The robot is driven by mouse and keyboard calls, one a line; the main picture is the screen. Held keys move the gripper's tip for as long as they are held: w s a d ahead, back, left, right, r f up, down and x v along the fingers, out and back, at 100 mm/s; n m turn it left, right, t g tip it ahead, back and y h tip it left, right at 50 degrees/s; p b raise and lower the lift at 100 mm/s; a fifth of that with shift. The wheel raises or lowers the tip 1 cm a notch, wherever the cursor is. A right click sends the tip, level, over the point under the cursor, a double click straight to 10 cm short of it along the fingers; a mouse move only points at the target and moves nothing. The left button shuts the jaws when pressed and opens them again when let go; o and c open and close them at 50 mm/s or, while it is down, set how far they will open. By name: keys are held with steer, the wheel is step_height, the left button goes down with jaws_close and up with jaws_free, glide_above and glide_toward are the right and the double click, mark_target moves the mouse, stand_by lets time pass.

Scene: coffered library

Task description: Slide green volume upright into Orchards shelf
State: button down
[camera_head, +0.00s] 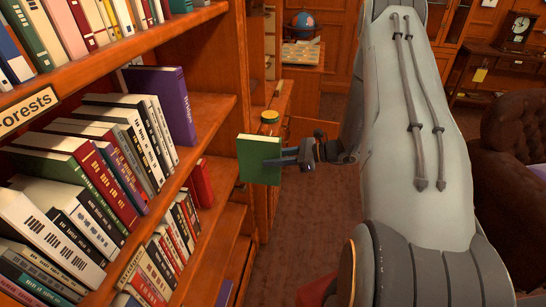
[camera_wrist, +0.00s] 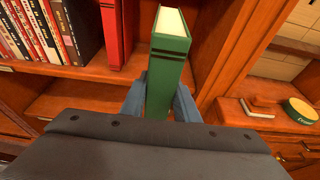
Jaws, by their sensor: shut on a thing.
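The green volume (camera_head: 258,160) is held upright by my gripper (camera_head: 300,155), out in front of the bookcase's right end in the head view. In the wrist view the green volume (camera_wrist: 168,70) stands between the two blue fingers of my gripper (camera_wrist: 160,100), spine toward me, pale page edges on top. The fingers are shut on its sides. The bookcase shelf (camera_wrist: 75,72) is behind it, with a red book (camera_wrist: 111,35) to its left.
Leaning books (camera_head: 110,150) fill much of the Forests shelf, with a purple book (camera_head: 165,100) at its right. A green round tin (camera_wrist: 302,111) sits on a lower cabinet to the right. An armchair (camera_head: 515,135) and a clock (camera_head: 518,32) are farther right. Open floor (camera_head: 310,225) lies between.

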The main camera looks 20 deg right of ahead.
steer(key=w+a+b, duration=0.3)
steer(key=w+a, duration=0.3)
steer(key=a, duration=0.3)
steer(key=w+a+b, duration=0.3)
steer(key=w+a, duration=0.3)
steer(key=a, duration=0.3)
steer(key=shift+a+f, duration=0.15)
steer(key=shift+f, duration=0.25)
stand_by(1.0)
steer(key=shift+w, duration=0.1)
steer(key=shift+f, duration=0.3)
stand_by(0.3)
steer(key=c, duration=1.3)
jaws_free()
steer(key=shift+f, duration=0.1)
